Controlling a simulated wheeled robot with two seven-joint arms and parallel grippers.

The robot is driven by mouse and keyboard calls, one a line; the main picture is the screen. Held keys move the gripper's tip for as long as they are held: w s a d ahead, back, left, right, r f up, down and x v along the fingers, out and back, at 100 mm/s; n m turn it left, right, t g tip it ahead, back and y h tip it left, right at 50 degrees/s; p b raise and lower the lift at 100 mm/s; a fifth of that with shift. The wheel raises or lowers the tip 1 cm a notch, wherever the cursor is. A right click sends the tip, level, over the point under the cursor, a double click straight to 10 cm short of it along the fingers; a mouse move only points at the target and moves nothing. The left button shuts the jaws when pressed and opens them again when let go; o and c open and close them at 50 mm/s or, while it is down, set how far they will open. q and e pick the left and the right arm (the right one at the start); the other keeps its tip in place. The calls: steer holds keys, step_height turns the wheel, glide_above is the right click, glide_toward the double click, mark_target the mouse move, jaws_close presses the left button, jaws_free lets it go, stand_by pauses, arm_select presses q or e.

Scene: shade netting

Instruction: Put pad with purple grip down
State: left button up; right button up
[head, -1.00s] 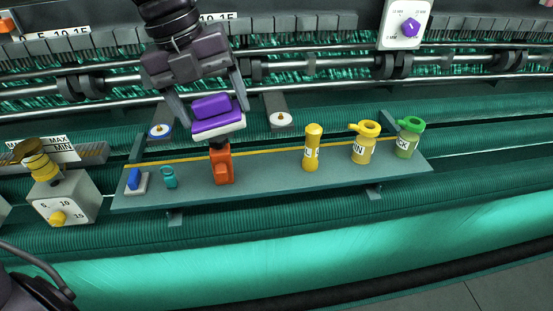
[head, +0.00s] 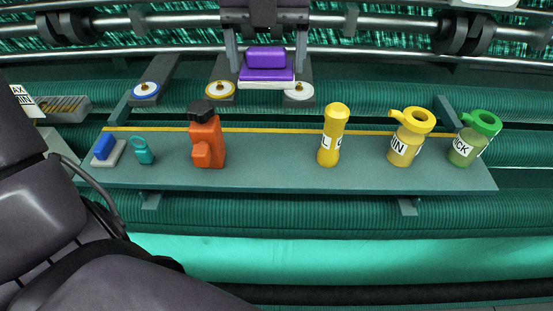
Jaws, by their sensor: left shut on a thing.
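The pad with the purple grip (head: 266,57) has a purple block on top and a pale base with a purple upper face. My left gripper (head: 267,66) reaches in from the top edge and is shut on it, one finger on each side. The pad is held level, in the picture behind the shelf (head: 270,177) and between the orange bottle and the yellow tube. It covers part of the area by the bracket discs; whether it touches anything beneath, I cannot tell. My right gripper is not in view.
The shelf holds a blue-gripped pad (head: 105,148), teal tag (head: 143,151), orange bottle (head: 207,141), yellow tube (head: 332,136), yellow-lidded jar (head: 408,138) and green-lidded jar (head: 474,140). Discs with blue (head: 147,90), yellow (head: 220,91) and white (head: 298,92) rims sit behind. Shelf is clear between bottle and tube.

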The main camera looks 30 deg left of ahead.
mark_target(267, 67)
arm_select(q)
steer(key=shift+w+f, duration=0.15)
steer(key=shift+w, duration=0.25)
steer(key=shift+s, duration=0.15)
steer(key=f, duration=0.1)
steer(key=f+b, duration=0.1)
steer(key=shift+s+f, duration=0.2)
steer(key=shift+f, duration=0.2)
step_height(267, 67, down, 12)
steer(key=shift+w+r+p, duration=0.15)
steer(key=shift+r+p, duration=0.1)
steer(key=shift+p, duration=0.6)
step_height(267, 67, down, 5)
steer(key=shift+f+p, duration=0.15)
steer(key=shift+p, duration=0.3)
steer(key=o, duration=0.6)
steer(key=shift+c, duration=0.2)
steer(key=o, duration=0.3)
